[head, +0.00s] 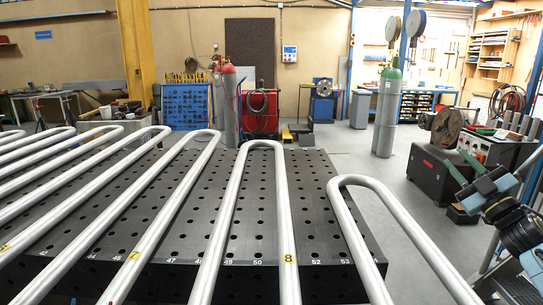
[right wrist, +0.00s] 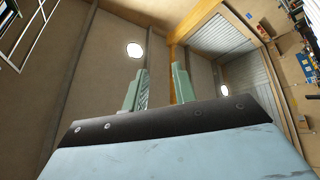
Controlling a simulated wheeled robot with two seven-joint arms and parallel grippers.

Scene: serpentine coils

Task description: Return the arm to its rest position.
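My right gripper (head: 464,165) is at the right edge of the head view, raised and tilted toward the upper left, to the right of the outermost silver tube coil (head: 350,225). In the right wrist view its two pale green fingers (right wrist: 158,85) stand apart with a gap between them and nothing held. They point up toward the ceiling and wall. My left gripper and left arm do not show in either view.
A black perforated table (head: 240,190) fills the middle, with several bent silver tubes running over it. Yellow and white number marks show. A dark welding cart (head: 445,170) stands behind the right gripper. Gas cylinders (head: 387,110) stand farther back. Open floor (head: 400,215) lies right of the table.

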